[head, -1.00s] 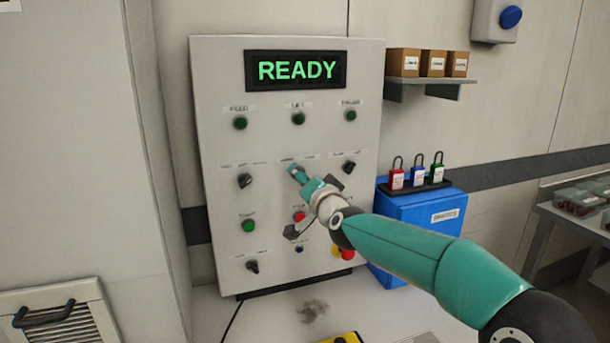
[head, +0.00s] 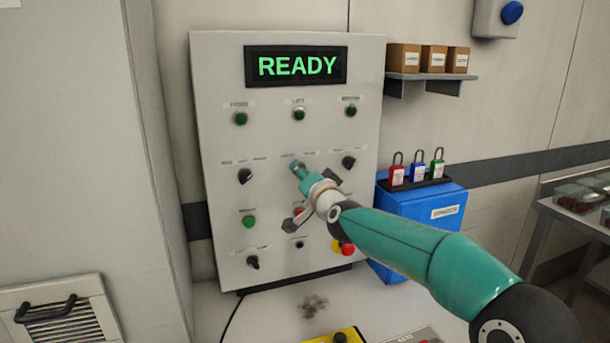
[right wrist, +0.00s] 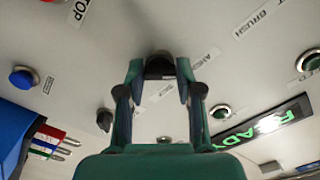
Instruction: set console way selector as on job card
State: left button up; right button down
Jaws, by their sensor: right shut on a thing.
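The grey console (head: 220,70) stands upright with a lit green READY display (head: 297,67). My right gripper (head: 299,168) reaches its front at the middle of the selector row. In the right wrist view, the right gripper (right wrist: 159,72) has its two fingers closed around a black selector knob (right wrist: 160,66). In the head view that knob is hidden behind the gripper. Black selectors show at left (head: 245,177), right (head: 348,162) and lower left (head: 252,262). Labels are too blurred to read surely. No job card is recognisable. My left gripper is out of view.
Green buttons (head: 240,118) line the console's top row. A red emergency button (head: 347,249) is at lower right, near my arm. A blue box (head: 415,215) with coloured padlocks (head: 397,175) stands at right. A shelf with small cartons (head: 434,58) hangs above it.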

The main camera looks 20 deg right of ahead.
jog(key=shift+f+m, duration=0.1)
jog(key=shift+m, duration=0.2)
jog(key=m+b, duration=0.2)
jog(key=m, duration=0.3)
jog(key=m+b, duration=0.2)
jog(key=m, duration=0.4)
jog(key=m+b, duration=0.1)
jog(key=m, duration=0.5)
jog(key=shift+w+f+b, duration=0.1)
jog(key=shift+f+b, duration=0.2)
jog(key=shift+b, duration=0.1)
jog(key=c, duration=0.8)
grip_release()
jog(key=shift+o, duration=0.2)
jog(key=shift+r, duration=0.3)
